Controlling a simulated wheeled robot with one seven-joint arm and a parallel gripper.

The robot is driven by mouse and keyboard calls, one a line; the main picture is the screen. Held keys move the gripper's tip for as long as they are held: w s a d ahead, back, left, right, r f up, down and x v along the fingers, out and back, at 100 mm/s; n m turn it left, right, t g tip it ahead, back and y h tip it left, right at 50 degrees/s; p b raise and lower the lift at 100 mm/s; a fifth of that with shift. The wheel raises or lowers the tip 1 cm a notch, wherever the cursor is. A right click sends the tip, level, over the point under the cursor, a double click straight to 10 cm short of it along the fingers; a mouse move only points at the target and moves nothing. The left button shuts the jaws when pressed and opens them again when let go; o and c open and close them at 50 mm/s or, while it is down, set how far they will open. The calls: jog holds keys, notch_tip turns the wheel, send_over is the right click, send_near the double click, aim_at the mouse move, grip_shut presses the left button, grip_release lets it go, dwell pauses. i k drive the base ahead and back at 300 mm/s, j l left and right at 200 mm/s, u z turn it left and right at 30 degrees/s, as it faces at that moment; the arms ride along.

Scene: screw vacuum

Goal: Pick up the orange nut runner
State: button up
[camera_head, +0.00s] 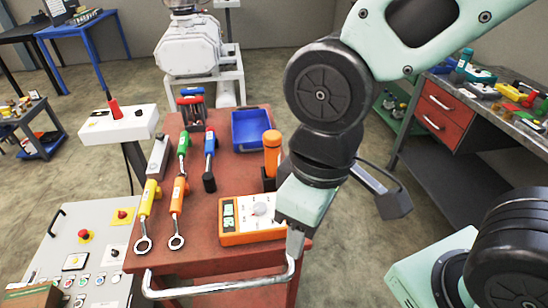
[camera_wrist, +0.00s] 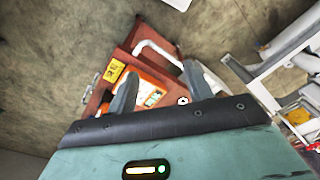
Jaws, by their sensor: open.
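An upright orange cylindrical tool (camera_head: 272,150), which looks like the nut runner, stands in a black holder on the right side of the red cart top (camera_head: 215,270). An orange-handled ring wrench (camera_head: 177,200) also lies on the cart. My gripper (camera_head: 294,236) is open and empty, pointing down beside the right end of the orange meter (camera_head: 237,239), in front of the upright tool and apart from it. In the wrist view the spread fingers (camera_wrist: 160,88) show the orange meter (camera_wrist: 150,88) between and beyond them. I cannot make out the upright tool there.
A control panel (camera_head: 75,255) stands left; a workbench (camera_head: 480,120) stands right.

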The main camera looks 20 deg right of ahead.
aim_at(272, 139)
jog(key=j+u, duration=0.35)
jog(key=i+j+u, duration=0.1)
jog(key=j+u, duration=0.2)
jog(key=j, duration=0.1)
